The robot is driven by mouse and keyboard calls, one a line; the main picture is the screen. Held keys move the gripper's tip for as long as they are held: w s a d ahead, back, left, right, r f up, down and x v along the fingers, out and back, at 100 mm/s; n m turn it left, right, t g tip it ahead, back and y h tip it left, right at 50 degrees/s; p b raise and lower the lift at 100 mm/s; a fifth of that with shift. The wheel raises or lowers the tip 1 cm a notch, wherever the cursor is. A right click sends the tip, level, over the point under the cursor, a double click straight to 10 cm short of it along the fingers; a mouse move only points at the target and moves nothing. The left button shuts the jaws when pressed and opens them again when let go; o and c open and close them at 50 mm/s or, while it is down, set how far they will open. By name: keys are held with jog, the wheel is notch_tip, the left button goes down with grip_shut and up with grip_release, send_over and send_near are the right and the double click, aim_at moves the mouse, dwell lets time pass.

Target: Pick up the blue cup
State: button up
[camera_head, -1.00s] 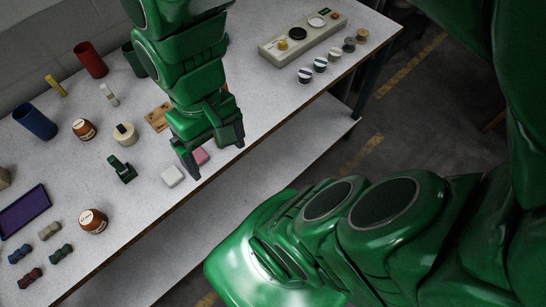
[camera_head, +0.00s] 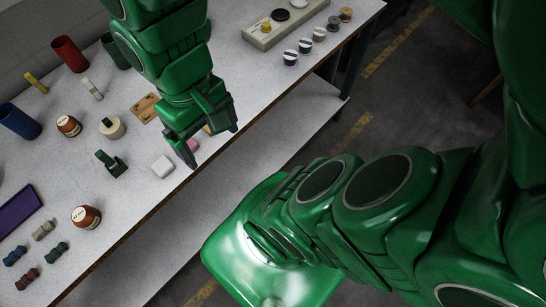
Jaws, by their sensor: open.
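The blue cup (camera_head: 20,121) is a dark blue cylinder on the table at the far left of the head view. It appears to stand upright, tilted in the picture by the camera angle. My gripper (camera_head: 212,146) is open and empty, with its fingers spread and pointing down near the table's front edge. It is well to the right of the blue cup and apart from it. A pink block (camera_head: 191,146) is partly hidden by a finger, and a white block (camera_head: 162,166) lies just left of it.
A red cup (camera_head: 69,54) and a dark green cup (camera_head: 113,50) stand at the back. A brown jar (camera_head: 69,125), a yellow item (camera_head: 36,82) and a pale roll (camera_head: 112,128) are near the blue cup. A purple tray (camera_head: 17,212) lies in front of it.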

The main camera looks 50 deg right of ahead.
jog(key=shift+d+m+h, duration=0.3)
jog(key=shift+d, duration=0.5)
jog(key=w+a+r+m+y, duration=0.2)
jog(key=w+a+m+y, duration=0.3)
jog(key=w+a, duration=1.25)
jog(key=m+t+y, duration=0.4)
jog(key=m+y, duration=0.4)
jog(key=m, duration=0.3)
send_over(13, 108)
jog(key=s+d, duration=0.1)
jog(key=s, duration=1.1)
notch_tip(13, 108, down, 5)
jog(key=w+d+f+m+t, duration=0.1)
jog(key=w+f+m, duration=0.1)
jog(key=w+f, duration=0.1)
jog(key=w+d+f+m+t, duration=0.1)
jog(key=w+f+m, duration=0.1)
jog(key=w+f, duration=0.1)
jog(key=w+f+m+t, duration=0.1)
jog(key=w+f+m, duration=0.1)
jog(key=w+f, duration=0.1)
jog(key=shift+w+d+f+m+h, duration=0.3)
jog(key=shift+w+d, duration=0.1)
jog(key=shift+w, duration=0.3)
jog(key=shift+x, duration=3.8)
jog(key=shift+w, duration=0.1)
jog(key=shift+c, duration=0.3)
